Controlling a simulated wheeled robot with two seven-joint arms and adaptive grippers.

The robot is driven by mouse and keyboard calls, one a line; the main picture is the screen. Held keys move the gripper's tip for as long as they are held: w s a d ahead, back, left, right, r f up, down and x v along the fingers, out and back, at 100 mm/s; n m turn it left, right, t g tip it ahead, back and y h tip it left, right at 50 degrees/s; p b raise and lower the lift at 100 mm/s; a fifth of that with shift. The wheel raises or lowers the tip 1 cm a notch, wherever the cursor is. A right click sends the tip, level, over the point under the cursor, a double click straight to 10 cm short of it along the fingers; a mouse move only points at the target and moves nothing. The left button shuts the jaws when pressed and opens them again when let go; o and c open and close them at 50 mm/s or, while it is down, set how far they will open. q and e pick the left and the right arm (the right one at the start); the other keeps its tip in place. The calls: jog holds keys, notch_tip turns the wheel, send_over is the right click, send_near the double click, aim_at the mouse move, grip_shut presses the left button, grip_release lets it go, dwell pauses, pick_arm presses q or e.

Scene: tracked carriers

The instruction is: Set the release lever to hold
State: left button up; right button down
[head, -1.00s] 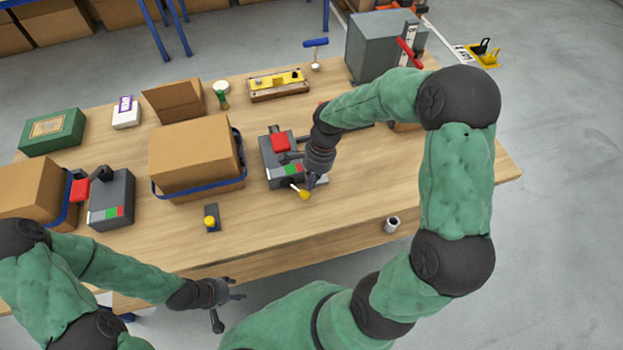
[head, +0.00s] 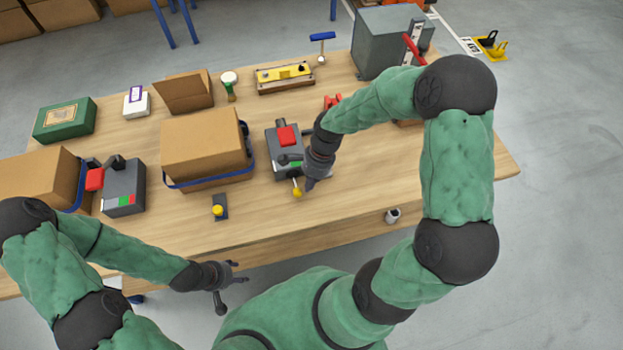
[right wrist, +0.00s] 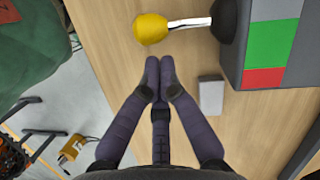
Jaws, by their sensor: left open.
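The release lever has a yellow knob (head: 297,193) on a short silver shaft, at the front of a grey box (head: 284,140) with a red block on top. In the right wrist view the knob (right wrist: 151,28) points left from a black hub, level with the upper part of the green patch (right wrist: 268,42); a red patch (right wrist: 262,77) lies below. My right gripper (head: 309,187) is beside the knob, to its right. Its fingers (right wrist: 160,62) are together just below the knob, with nothing seen between them. My left gripper (head: 236,273) is open and empty at the table's front edge.
A carton (head: 205,140) in a blue-rimmed carrier stands left of the grey box. A second grey box (head: 123,185) is further left.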

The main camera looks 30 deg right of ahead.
jog(key=shift+w, duration=0.1)
dwell(0.6)
jog(key=shift+w+d, duration=0.45)
jog(key=shift+w, duration=0.15)
jog(key=p+v, duration=0.8)
jog(key=v, duration=0.2)
jog(key=shift+s, duration=0.55)
